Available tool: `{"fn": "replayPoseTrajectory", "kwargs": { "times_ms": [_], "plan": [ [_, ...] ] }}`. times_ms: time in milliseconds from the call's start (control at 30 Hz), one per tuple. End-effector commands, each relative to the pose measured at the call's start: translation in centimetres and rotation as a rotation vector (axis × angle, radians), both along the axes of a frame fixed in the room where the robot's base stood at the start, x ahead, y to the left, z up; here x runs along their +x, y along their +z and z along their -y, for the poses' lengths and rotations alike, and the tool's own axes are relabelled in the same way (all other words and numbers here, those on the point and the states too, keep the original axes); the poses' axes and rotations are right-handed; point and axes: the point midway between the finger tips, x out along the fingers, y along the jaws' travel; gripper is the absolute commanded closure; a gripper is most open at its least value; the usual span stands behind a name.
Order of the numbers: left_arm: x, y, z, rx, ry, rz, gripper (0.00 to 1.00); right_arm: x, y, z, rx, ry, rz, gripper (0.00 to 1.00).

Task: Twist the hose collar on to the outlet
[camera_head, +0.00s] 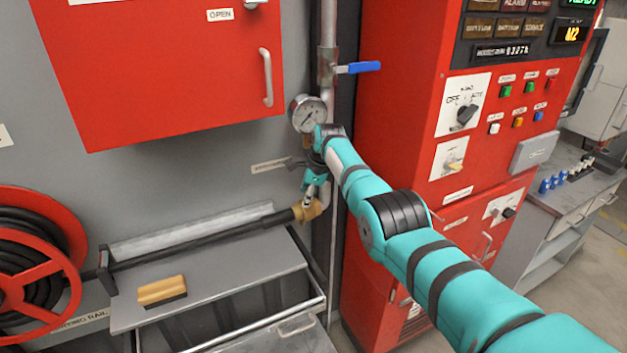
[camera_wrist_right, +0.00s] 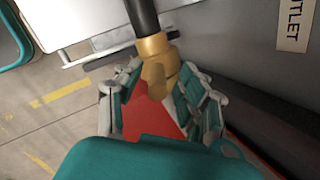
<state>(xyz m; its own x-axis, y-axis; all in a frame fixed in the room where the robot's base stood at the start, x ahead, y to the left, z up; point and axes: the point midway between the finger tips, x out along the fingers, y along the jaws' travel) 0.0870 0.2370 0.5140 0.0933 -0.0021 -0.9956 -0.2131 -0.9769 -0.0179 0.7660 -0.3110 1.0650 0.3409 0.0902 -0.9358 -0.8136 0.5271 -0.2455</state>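The brass hose collar (camera_head: 306,211) is at the end of the black hose (camera_head: 205,236), by the brass outlet fitting on the pipe at the wall. In the right wrist view the brass collar (camera_wrist_right: 153,45) meets a darker brass part (camera_wrist_right: 158,78); whether they are joined is unclear. My right gripper (camera_head: 311,194) is at this brass fitting; in its wrist view the fingers (camera_wrist_right: 161,76) stand on both sides of the brass. I cannot tell whether they press on it. My left gripper is not in view.
A pressure gauge (camera_head: 306,114) and a blue-handled valve (camera_head: 358,68) are on the pipe above. A red control cabinet (camera_head: 402,95) stands close on the right. A grey bench (camera_head: 220,285) with a yellow-topped brush (camera_head: 162,291) lies below the hose. A red hose reel (camera_head: 70,262) is at left.

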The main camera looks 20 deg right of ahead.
Motion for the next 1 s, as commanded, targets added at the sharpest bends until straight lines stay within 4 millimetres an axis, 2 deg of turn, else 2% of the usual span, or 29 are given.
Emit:
{"fn": "replayPoseTrajectory", "kwargs": {
  "times_ms": [233, 400, 600, 767, 1000],
  "plan": [
    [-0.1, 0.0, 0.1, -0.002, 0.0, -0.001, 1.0, -1.0, 2.4, 0.3, -0.002, -0.001, 0.003, 0.6],
    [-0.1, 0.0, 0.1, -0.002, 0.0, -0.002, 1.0, -2.3, 6.3, 0.7, -0.002, -0.002, 0.004, 0.6],
    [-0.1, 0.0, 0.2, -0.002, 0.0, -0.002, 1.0, -3.4, 9.3, 1.0, -0.002, -0.002, 0.002, 0.6],
    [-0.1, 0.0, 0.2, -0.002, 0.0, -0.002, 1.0, -3.8, 10.4, 1.1, -0.002, -0.002, 0.0, 0.6],
    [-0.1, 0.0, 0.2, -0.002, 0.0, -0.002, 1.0, -3.9, 10.6, 1.1, -0.001, -0.001, -0.001, 0.6]
  ]
}}
